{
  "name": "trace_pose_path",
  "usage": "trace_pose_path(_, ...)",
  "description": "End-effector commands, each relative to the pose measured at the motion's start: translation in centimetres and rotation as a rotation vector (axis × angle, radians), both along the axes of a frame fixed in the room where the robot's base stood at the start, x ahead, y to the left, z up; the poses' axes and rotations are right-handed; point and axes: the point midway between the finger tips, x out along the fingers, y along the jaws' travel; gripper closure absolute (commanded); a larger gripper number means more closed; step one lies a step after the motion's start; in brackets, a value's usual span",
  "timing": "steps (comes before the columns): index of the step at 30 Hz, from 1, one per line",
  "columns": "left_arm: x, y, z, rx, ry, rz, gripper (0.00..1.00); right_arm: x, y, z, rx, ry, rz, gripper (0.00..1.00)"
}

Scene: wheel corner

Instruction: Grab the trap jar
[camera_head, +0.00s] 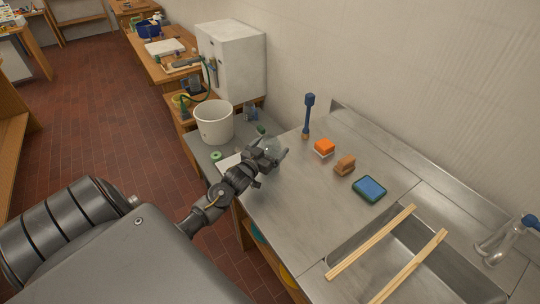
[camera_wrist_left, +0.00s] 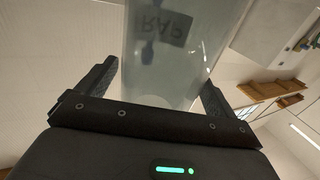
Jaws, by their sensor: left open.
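The trap jar (camera_wrist_left: 172,70) is clear, with a dark label on which the letters "RAP" can be read. In the left wrist view it stands between the two fingers of my left gripper (camera_wrist_left: 160,92). The fingers are apart, one on each side of the jar, and I cannot tell whether either touches it. In the head view my left gripper (camera_head: 270,156) is at the left end of the steel counter, and it mostly hides the jar (camera_head: 273,145). My right gripper is not in view.
Two wooden slats (camera_head: 372,242) span the sink. A white bucket (camera_head: 214,125) stands behind my gripper.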

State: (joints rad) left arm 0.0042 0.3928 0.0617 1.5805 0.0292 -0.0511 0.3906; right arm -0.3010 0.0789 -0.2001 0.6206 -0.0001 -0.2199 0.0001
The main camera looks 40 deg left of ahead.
Motion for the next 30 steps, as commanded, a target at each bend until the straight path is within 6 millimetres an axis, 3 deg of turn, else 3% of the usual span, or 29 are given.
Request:
trace_pose_path(5, 0.0, -0.04, -0.07, 0.0, 0.0, -0.001, 0.07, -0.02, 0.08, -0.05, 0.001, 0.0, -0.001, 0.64)
trace_pose_path(21, -0.01, -0.03, 0.01, 0.0, -0.001, 0.0, 0.75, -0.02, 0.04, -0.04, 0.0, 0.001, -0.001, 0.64)
trace_pose_path(30, 0.0, -0.02, 0.24, 0.001, -0.002, 0.0, 0.75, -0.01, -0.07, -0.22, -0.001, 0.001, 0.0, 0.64)
